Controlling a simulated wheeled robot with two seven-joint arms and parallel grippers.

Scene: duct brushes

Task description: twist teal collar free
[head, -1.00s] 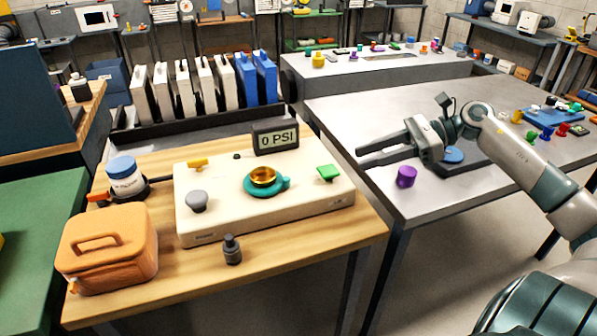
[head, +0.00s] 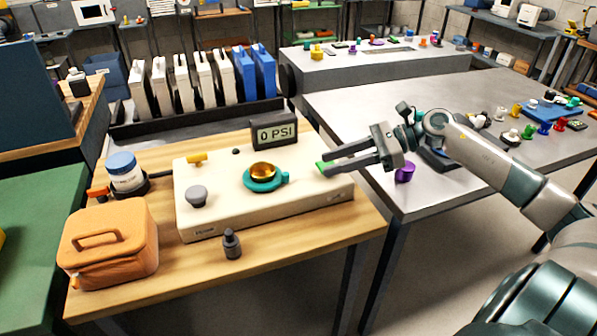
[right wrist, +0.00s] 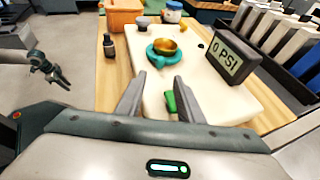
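The teal collar (head: 265,181) sits on top of the cream box (head: 295,205), around the base of a gold cup-shaped part (head: 263,170). A small tab sticks out on its right side. The collar also shows in the right wrist view (right wrist: 156,58), beyond my fingertips. My right gripper (head: 325,162) is open and empty, with its fingers over the box's right end by the green knob (head: 321,169). My left gripper (right wrist: 60,77) shows at the left edge of the right wrist view, away from the table.
A 0 PSI display (head: 275,133) stands behind the collar. A grey knob (head: 197,195) and yellow lever (head: 197,158) are on the box. A dark fitting (head: 231,243), orange case (head: 108,245) and blue-lidded jar (head: 123,173) stand around it.

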